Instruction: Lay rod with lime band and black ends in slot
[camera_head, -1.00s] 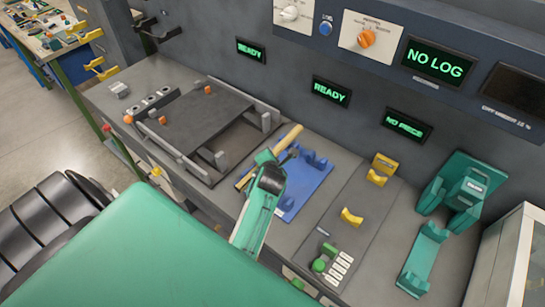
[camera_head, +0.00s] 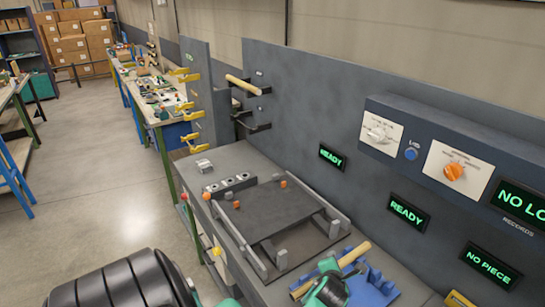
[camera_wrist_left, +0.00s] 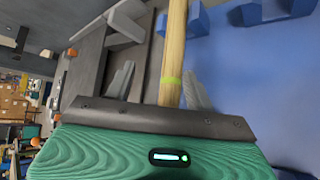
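A pale wooden rod (camera_head: 350,256) lies slantwise along the left side of the blue cradle fixture (camera_head: 374,291) at the bottom of the head view. My left gripper (camera_head: 325,287) is over the rod. Its fingers (camera_wrist_left: 158,87) stand apart on either side of the rod near the band, with a visible gap on the left. My right gripper is out of view.
A dark plate on a grey frame (camera_head: 270,218) stands left of the fixture. Another rod (camera_head: 243,85) rests on black wall brackets (camera_head: 257,127). Yellow hooks (camera_head: 193,116) sit on a panel edge. Displays read READY (camera_head: 407,211) and NO PIECE (camera_head: 488,265). Open floor lies left.

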